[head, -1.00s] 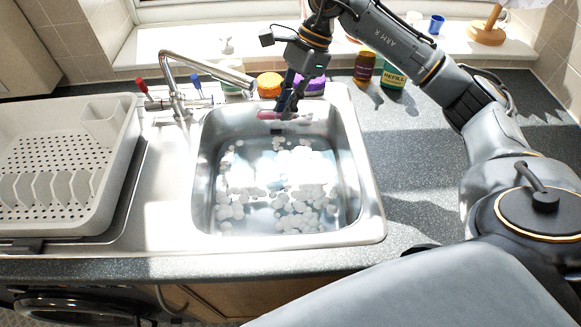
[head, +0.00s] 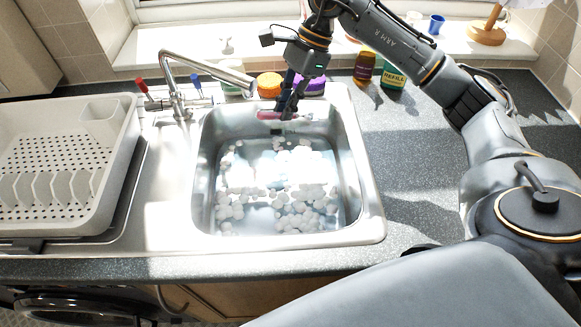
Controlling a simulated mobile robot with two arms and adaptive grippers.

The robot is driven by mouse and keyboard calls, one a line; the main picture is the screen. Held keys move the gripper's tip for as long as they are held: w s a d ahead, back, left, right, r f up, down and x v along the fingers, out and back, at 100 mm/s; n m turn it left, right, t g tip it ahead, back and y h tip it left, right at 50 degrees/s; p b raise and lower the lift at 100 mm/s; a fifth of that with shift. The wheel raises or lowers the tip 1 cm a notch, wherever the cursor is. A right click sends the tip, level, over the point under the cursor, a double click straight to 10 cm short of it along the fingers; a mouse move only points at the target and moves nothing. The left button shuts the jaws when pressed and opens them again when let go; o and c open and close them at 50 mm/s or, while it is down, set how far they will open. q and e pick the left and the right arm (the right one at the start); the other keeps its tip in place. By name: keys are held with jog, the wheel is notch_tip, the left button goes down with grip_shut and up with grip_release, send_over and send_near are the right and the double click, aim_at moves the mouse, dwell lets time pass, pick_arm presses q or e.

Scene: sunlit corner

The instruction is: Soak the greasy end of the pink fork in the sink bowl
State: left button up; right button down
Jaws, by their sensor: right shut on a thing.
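The sink bowl (head: 205,150) is a steel basin holding water with clumps of white foam (head: 285,205). My right gripper (head: 287,112) reaches in from the right over the back of the bowl and points down. It is shut on the pink fork (head: 268,115), of which a short pink part shows at the fingertips. The rest of the fork is hidden or too small to make out, and I cannot tell whether its end touches the water. My left gripper is not in view.
The tap (head: 205,62) arches over the bowl's back left. A grey dish rack (head: 118,165) stands on the left. An orange sponge (head: 270,84), a purple item (head: 312,86), a brown bottle (head: 363,68) and a green bottle (head: 392,74) stand behind. The right counter (head: 410,150) has free room.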

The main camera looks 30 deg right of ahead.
dwell(0.3)
jog(key=shift+r+p, duration=1.05)
jog(key=shift+r, duration=1)
